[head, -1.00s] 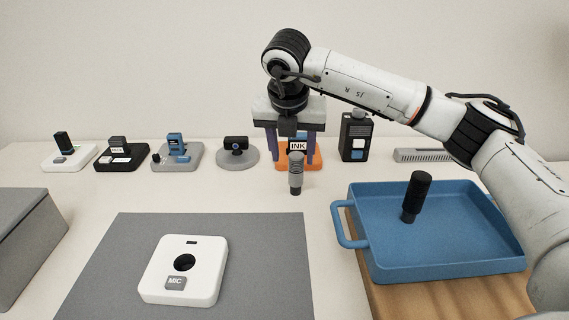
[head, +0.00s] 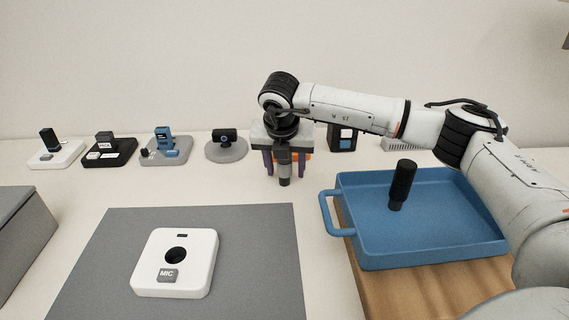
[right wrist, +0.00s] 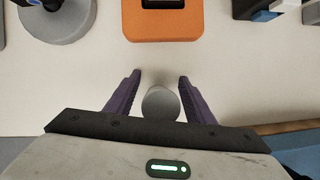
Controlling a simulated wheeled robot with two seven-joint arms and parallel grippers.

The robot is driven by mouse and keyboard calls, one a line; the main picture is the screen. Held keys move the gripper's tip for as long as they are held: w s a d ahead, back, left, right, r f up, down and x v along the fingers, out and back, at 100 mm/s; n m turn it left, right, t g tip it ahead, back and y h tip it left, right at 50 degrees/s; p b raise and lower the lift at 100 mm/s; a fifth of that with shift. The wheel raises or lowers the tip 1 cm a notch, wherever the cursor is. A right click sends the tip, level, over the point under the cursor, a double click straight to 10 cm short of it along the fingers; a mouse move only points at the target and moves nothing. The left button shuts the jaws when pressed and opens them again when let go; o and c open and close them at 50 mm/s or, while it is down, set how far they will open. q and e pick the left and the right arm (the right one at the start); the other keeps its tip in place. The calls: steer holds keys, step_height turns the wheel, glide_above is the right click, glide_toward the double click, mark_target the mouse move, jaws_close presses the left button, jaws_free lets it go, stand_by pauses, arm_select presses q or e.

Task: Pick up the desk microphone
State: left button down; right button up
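A slim grey cylinder with a dark lower end (head: 285,172) stands on the white table, with its round grey top showing in the right wrist view (right wrist: 160,103). A black microphone-like cylinder (head: 402,183) stands in the blue tray (head: 375,262). I cannot tell for certain which is the desk microphone. A white base labelled MIC (head: 196,262), with an empty round hole, lies on the grey mat (head: 90,285). My right gripper (head: 283,172) points down, its purple fingers on either side of the grey cylinder, open with gaps. My left gripper is out of view.
An orange base (right wrist: 165,27) is just behind the right gripper. A webcam on a round stand (head: 226,148) and several small devices on bases line the back. A grey box (head: 20,235) is at left. The tray rests on a wooden board (head: 385,290).

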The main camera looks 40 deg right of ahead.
steer(key=c, duration=1.1)
steer(key=shift+r, duration=0.15)
